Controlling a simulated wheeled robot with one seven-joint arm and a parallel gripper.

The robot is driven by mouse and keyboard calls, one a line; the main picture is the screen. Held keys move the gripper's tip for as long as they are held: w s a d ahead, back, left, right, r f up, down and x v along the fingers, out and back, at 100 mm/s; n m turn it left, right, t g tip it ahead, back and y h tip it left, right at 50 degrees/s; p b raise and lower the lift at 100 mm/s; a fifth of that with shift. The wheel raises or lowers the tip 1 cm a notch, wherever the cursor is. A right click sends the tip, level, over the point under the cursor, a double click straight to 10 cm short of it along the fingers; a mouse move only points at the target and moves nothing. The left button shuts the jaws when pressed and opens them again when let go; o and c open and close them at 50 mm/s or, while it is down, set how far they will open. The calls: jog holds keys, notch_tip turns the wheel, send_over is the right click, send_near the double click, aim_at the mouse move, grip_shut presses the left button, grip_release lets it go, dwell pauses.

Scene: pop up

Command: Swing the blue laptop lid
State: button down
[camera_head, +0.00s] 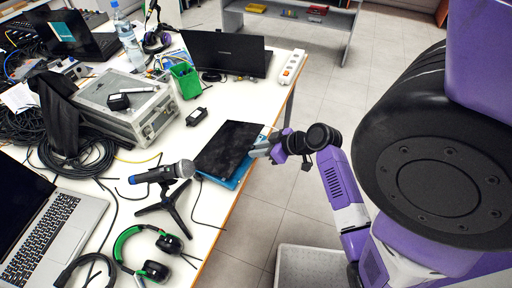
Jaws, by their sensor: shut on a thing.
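The blue laptop (236,178) lies near the right edge of the white table. Its dark screen panel (229,147) faces up, with blue showing along its lower and right edges. The panel looks low over the base; its exact angle is hard to tell. My gripper (262,150) reaches in from the right and is shut on the right edge of the lid. The fingertips are small in view, and the laptop's keyboard is hidden.
A microphone on a small stand (165,173) is just left of the laptop. Green-black headphones (148,250), a silver laptop (52,225), a metal case (128,104) and a black laptop (226,52) crowd the table. Floor (300,200) is open right of the table edge.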

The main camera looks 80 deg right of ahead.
jog(key=shift+s+a+f+b, duration=0.1)
jog(key=shift+s+f+b, duration=0.2)
jog(key=shift+f, duration=0.45)
jog(key=shift+f, duration=0.15)
jog(key=f+b, duration=0.3)
jog(key=f, duration=0.1)
jog(key=shift+s+a, duration=0.1)
jog(key=shift+s, duration=0.2)
jog(key=c, duration=1.2)
grip_release()
jog(key=shift+r, duration=0.2)
jog(key=shift+o, duration=0.2)
jog(key=shift+r, duration=0.1)
jog(key=v, duration=0.7)
jog(key=shift+s+r, duration=0.15)
jog(key=shift+s, duration=0.15)
